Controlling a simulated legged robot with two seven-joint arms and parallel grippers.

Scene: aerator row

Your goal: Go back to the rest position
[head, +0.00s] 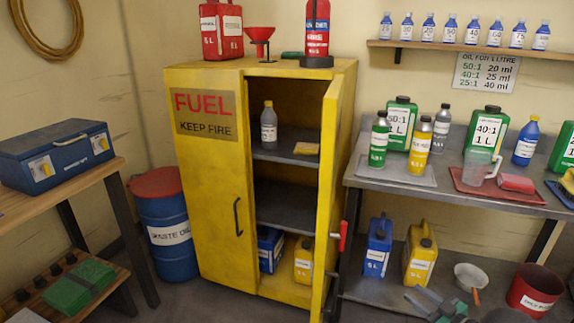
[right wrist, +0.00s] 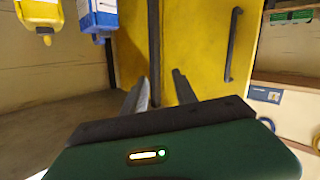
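My right gripper (head: 424,297) is low at the bottom edge of the head view, in front of the lower shelf of the metal bench. In the right wrist view its two fingers (right wrist: 160,85) stand apart with nothing between them. That view looks upside down, with the yellow cabinet front beyond the fingertips. My left gripper is not in view. The yellow fuel cabinet (head: 205,155) has its left door shut and its right door (head: 338,160) swung open towards me. The open door is left of my right gripper.
The metal bench (head: 365,178) holds bottles and a jug. A blue can (head: 378,247), a yellow can (head: 420,255), a funnel (head: 471,277) and a red bucket (head: 535,291) are low near my right gripper. A waste-oil drum (head: 163,225) and wooden bench (head: 90,182) stand left.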

